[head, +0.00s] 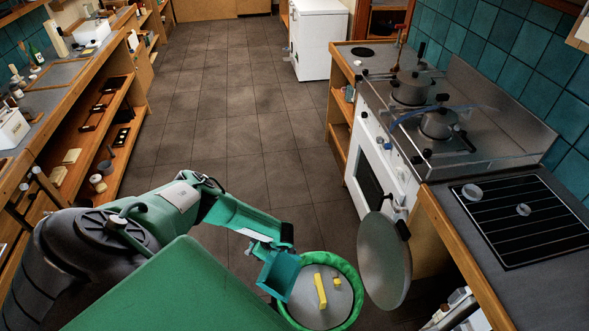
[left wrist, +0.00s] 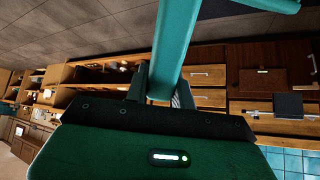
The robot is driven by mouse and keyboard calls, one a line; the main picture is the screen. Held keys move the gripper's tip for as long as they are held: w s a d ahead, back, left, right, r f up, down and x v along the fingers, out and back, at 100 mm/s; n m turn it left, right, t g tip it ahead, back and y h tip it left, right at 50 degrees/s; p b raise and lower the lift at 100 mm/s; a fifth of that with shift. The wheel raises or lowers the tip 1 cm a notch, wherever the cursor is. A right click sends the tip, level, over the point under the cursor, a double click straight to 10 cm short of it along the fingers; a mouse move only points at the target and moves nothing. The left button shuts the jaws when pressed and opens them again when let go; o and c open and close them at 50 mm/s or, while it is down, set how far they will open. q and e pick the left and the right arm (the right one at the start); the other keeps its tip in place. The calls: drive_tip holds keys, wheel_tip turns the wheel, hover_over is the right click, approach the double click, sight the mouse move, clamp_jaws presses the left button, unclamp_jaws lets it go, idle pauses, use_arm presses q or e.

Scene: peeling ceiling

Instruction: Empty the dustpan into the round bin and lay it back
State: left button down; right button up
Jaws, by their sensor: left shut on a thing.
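The teal dustpan (head: 279,274) is tilted at the left rim of the round bin (head: 351,271). I cannot tell whether it touches the rim. My left gripper (head: 272,246) is shut on the dustpan's handle. In the left wrist view the teal handle (left wrist: 178,50) runs up from between the jaws (left wrist: 160,88) to the pan at the top edge. The bin has a green rim and a pale grey inside. A long yellow piece (head: 320,291) and a small yellow piece (head: 337,282) show inside it. The inside of the pan is hard to see. My right gripper is out of view.
A grey round disc (head: 383,262) stands upright just right of the bin. The white stove (head: 378,180) with pots and a dark-topped counter (head: 460,210) are on the right. Wooden shelves (head: 110,125) line the left. The tiled floor (head: 225,110) beyond is clear.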

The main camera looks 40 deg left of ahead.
use_arm(q)
drive_tip(key=s+a+f+t+h+b, duration=0.1)
drive_tip(key=a+f+h+b, duration=0.3)
drive_tip(key=f+b, duration=0.5)
drive_tip(key=shift+s+a+f+t+h+b, duration=0.25)
drive_tip(key=shift+f+t+h+b, duration=0.15)
drive_tip(key=shift+h+b, duration=0.1)
wheel_tip(320, 180, down, 5)
drive_tip(key=h+b, duration=0.2)
drive_tip(key=b, duration=0.5)
drive_tip(key=shift+a+t, duration=0.1)
drive_tip(key=shift+t, duration=0.3)
drive_tip(key=shift+s, duration=0.1)
